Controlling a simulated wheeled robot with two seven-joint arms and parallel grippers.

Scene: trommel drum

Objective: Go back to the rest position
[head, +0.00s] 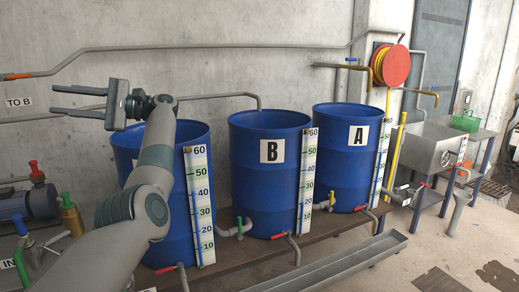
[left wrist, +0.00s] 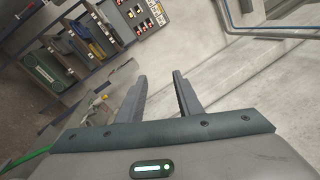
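My left gripper (head: 78,101) is raised at the upper left of the head view, in front of the concrete wall and above the leftmost drum. Its two dark fingers point left and stand apart with nothing between them. In the left wrist view the same gripper (left wrist: 160,85) shows two separated fingers and a bare gap. My left arm reaches up from the bottom left of the head view and covers part of the leftmost drum. My right gripper is in neither view.
Blue drum B (head: 267,184) and blue drum A (head: 345,176) stand beside the leftmost blue drum (head: 182,220), with gauge boards. A pump (head: 28,203) sits at left. A sink (head: 428,150) and hose reel (head: 391,65) are at right. Shelves (left wrist: 75,45) show in the wrist view. Floor at front right is mostly clear.

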